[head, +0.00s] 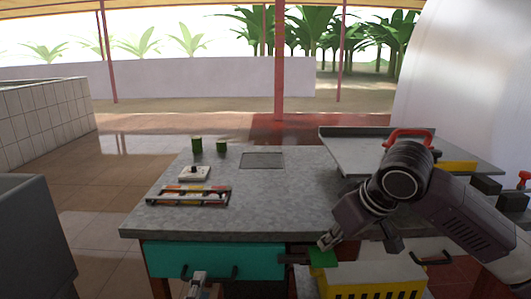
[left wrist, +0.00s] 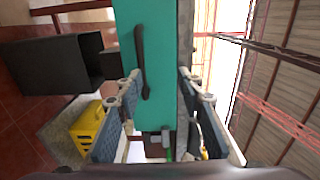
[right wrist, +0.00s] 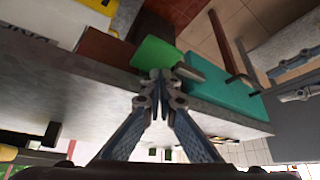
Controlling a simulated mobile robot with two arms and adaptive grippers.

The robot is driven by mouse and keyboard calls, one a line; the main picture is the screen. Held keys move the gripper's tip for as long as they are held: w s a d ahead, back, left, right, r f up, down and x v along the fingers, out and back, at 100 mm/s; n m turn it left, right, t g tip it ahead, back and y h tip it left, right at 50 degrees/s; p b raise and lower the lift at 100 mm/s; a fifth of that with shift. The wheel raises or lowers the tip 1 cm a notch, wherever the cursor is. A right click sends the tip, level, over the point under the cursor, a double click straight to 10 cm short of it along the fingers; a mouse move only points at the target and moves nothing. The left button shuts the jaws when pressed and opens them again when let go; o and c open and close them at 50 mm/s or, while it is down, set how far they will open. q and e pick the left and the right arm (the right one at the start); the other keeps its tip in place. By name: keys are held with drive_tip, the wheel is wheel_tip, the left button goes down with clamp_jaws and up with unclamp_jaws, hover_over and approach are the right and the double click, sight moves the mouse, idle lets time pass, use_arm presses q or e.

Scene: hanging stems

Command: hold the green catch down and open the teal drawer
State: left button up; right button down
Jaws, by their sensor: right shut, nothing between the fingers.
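The teal drawer (head: 215,261) sits in the front of the grey bench and looks shut, with dark handles on its face. My left gripper (head: 198,279) is low in front of the drawer. In the left wrist view its fingers (left wrist: 160,86) are spread wide, with the teal front (left wrist: 158,50) and a dark handle (left wrist: 142,62) between and beyond them. The green catch (head: 323,257) is at the bench's front edge, right of the drawer. My right gripper (head: 328,241) is shut and empty, its tips at the catch (right wrist: 155,53); I cannot tell whether they touch.
The grey bench top (head: 270,205) carries a tray of tools (head: 188,195), a small white block (head: 194,173) and two green cups (head: 197,145). A yellow and white crate (head: 372,281) stands below at the right. A dark grey box (head: 35,235) is at the left.

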drive_tip(key=shift+r, duration=1.85)
